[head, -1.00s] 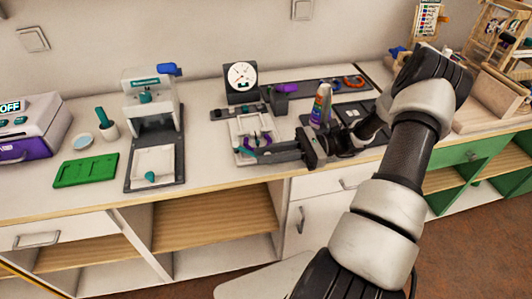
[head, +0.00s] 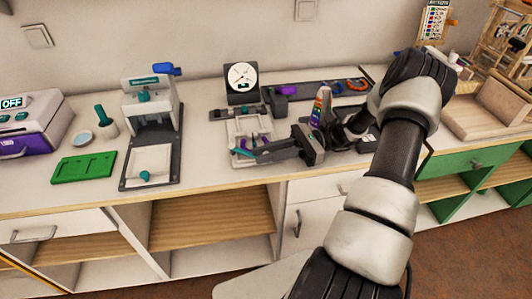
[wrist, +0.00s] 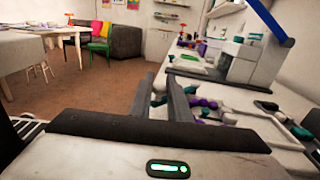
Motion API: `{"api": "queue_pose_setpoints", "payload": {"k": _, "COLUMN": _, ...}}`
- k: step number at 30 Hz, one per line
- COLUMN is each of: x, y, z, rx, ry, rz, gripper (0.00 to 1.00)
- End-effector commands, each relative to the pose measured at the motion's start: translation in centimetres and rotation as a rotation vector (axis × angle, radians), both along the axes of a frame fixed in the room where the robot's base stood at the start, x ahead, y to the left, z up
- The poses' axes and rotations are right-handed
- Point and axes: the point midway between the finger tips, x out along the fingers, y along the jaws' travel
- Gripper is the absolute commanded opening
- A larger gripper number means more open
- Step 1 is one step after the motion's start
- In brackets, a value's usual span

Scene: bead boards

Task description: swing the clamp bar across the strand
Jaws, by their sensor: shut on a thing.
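My gripper (head: 258,156) points left over the front of the white bead fixture (head: 262,124), below a round dial gauge (head: 241,76). In the wrist view the fingers (wrist: 164,88) stand a little apart with a teal piece (wrist: 159,88) between them. This seems to be part of the clamp bar, but its shape is mostly hidden. Purple beads (wrist: 205,103) and teal ones of the strand lie just right of the fingers. In the head view a bit of purple (head: 243,143) shows on the fixture. The fingers cover the strand's front part.
A bottle (head: 319,108) with a coloured label stands right behind my gripper. A press (head: 150,105) on a dark base and a green tray (head: 84,167) are to the left. The counter between press and fixture is clear. Orange and blue rings (head: 355,84) lie behind right.

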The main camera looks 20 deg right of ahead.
Motion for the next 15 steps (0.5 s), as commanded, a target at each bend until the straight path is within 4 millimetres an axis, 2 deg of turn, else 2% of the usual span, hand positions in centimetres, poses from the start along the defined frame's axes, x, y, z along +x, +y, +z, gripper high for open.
{"api": "queue_pose_setpoints", "payload": {"k": 3, "x": -0.08, "y": -0.07, "z": -0.06, "rx": -0.002, "ry": 0.001, "rz": 0.001, "gripper": 0.00}}
{"api": "queue_pose_setpoints", "payload": {"k": 4, "x": -0.08, "y": -0.07, "z": -0.06, "rx": -0.002, "ry": 0.001, "rz": 0.000, "gripper": 0.20}}
{"api": "queue_pose_setpoints", "payload": {"k": 6, "x": -0.07, "y": -0.07, "z": -0.05, "rx": -0.001, "ry": 0.001, "rz": 0.000, "gripper": 0.32}}
{"api": "queue_pose_setpoints", "payload": {"k": 15, "x": -0.02, "y": -0.06, "z": -0.02, "rx": -0.001, "ry": 0.000, "rz": 0.000, "gripper": 0.33}}
